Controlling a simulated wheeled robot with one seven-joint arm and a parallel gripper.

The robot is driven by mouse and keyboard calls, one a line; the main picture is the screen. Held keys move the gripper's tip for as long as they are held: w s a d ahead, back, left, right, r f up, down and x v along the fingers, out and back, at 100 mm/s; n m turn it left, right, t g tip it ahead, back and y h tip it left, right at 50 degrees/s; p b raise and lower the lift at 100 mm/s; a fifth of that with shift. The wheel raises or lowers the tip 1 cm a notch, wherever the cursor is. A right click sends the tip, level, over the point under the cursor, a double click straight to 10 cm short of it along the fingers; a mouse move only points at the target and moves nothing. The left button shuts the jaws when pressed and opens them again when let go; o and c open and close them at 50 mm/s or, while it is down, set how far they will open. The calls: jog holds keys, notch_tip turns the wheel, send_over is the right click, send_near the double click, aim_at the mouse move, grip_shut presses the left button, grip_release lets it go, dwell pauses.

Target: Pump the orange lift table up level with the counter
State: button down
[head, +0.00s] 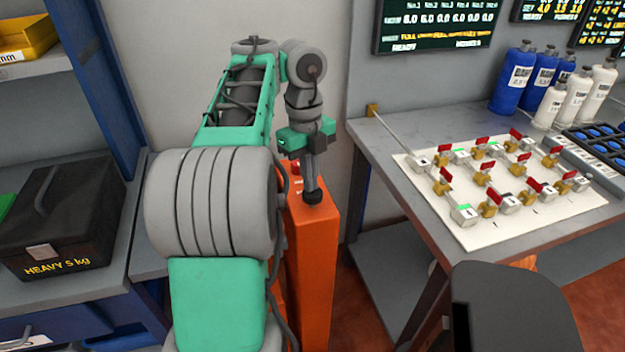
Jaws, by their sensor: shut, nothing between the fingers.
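The orange lift table (318,255) shows as a tall orange housing between the left and right grey worktops. A red button-like part (296,168) is on its top, partly hidden by my arm. My gripper (312,195) points down at the housing's top and is shut with nothing in it. A dark round part (313,197) is right at the fingertips; I cannot tell whether they touch it. The lift table's platform is hidden behind my arm, so its height cannot be told. I cannot tell which worktop is the counter.
On the left, a black box (62,215) marked "HEAVY 5 kg" sits on a grey surface (85,285) by blue uprights. On the right, a grey bench (395,165) holds a white valve panel (500,228) and several bottles (540,82). A dark screen (435,25) hangs above.

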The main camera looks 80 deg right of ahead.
notch_tip(320, 180, down, 2)
jog(key=shift+f+b, duration=0.1)
jog(key=shift+b, duration=0.4)
jog(key=shift+w+d+r+p, duration=0.1)
jog(key=shift+w+r+p, duration=0.05)
jog(key=shift+r+p, duration=0.4)
jog(key=shift+w+d+r+p, duration=0.25)
jog(key=shift+w+d+p, duration=0.1)
jog(key=shift+w+p, duration=0.1)
jog(key=shift+w+d+r+p, duration=0.2)
jog(key=shift+w+d+p, duration=0.15)
jog(key=shift+w, duration=0.1)
jog(key=shift+w+d+f, duration=0.1)
jog(key=shift+w+d, duration=0.1)
notch_tip(320, 180, up, 8)
jog(key=p, duration=0.7)
jog(key=shift+w+d, duration=0.2)
jog(key=shift+w, duration=0.05)
jog(key=shift+f, duration=0.1)
